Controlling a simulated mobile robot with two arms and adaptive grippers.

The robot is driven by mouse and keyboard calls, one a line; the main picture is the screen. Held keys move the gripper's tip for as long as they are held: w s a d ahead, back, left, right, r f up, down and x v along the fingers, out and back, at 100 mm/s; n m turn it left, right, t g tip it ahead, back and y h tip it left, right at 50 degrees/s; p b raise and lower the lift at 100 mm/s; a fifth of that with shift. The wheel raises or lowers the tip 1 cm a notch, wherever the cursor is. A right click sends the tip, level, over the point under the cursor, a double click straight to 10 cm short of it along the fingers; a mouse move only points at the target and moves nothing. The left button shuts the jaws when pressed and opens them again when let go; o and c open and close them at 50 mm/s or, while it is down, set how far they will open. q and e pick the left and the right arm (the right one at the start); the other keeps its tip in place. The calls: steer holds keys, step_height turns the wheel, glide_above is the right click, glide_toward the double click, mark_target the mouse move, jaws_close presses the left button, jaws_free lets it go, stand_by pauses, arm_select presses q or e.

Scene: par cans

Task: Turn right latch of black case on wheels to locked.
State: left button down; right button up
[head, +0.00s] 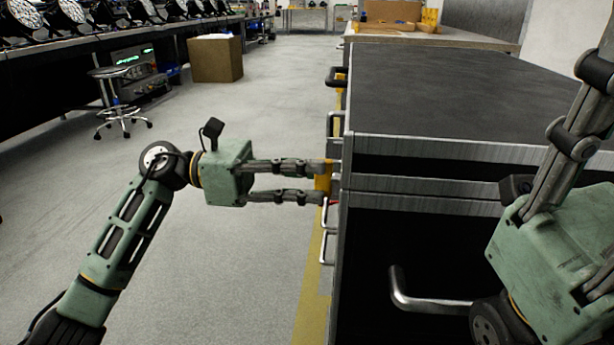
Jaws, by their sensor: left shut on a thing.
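The black case (440,92) with metal edging fills the right half of the head view. On its left side, an orange-yellow latch (325,170) sits near the lid seam. My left gripper (324,181) reaches in from the left and is shut on this latch, one finger above the other. The fingertips hide part of the latch, so its exact angle is unclear. A small red part shows just beside the lower fingertip. My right gripper (590,90) points upward at the right, over the case, away from the latch. Its finger gap cannot be made out.
Metal handles (327,248) stick out along the case's left side. Another handle (425,300) is on the near end. The grey floor (250,110) left of the case is clear. A stool (122,105), a cardboard box (215,58) and a bench with stage lights stand farther left.

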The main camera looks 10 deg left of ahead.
arm_select(q)
steer(key=c, duration=1.8)
jaws_free()
steer(key=shift+o, duration=0.2)
steer(key=a, duration=1.2)
steer(key=shift+a, duration=0.1)
